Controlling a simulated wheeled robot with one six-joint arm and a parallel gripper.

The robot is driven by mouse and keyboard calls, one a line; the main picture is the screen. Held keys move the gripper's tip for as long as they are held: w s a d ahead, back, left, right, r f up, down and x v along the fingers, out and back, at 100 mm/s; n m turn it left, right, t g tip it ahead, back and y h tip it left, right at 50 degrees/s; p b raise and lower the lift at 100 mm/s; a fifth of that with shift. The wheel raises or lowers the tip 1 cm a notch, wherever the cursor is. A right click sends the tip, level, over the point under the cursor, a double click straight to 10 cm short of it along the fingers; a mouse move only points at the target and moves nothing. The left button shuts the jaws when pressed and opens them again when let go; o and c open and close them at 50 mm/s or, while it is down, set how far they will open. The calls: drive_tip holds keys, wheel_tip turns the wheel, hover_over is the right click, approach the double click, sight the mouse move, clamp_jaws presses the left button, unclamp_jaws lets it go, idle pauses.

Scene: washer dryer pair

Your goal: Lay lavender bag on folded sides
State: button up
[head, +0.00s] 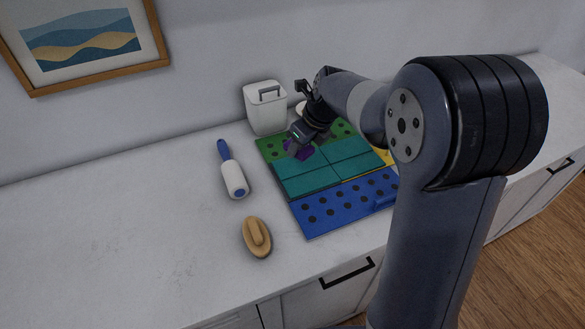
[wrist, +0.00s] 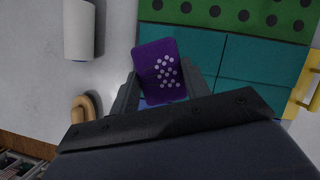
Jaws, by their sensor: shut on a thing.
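The lavender bag is a small purple pouch with pale dots (wrist: 160,70), and it also shows in the head view (head: 304,153). My gripper (wrist: 160,98) is shut on it; in the head view the gripper (head: 298,147) is over the far left part of the folding board. The folded sides are teal panels (head: 345,167) lying flat in the middle of the board, also in the wrist view (wrist: 250,62). The bag overlaps the left edge of the teal panels in the wrist view. I cannot tell whether it touches them.
The board has a green dotted flap (head: 268,148) at the far side and a blue dotted flap (head: 340,205) in front. A yellow handle (wrist: 304,90) is at its right.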

sight(297, 171)
wheel_tip(297, 171, down, 8)
drive_tip(key=shift+r, duration=0.25)
drive_tip(key=shift+f, duration=0.15)
drive_tip(key=o, duration=1)
drive_tip(key=shift+o, duration=0.2)
drive_tip(key=shift+r, duration=0.3)
drive_tip(key=v, duration=1.1)
drive_tip(key=shift+s+d+r, duration=0.1)
drive_tip(key=shift+r, duration=0.25)
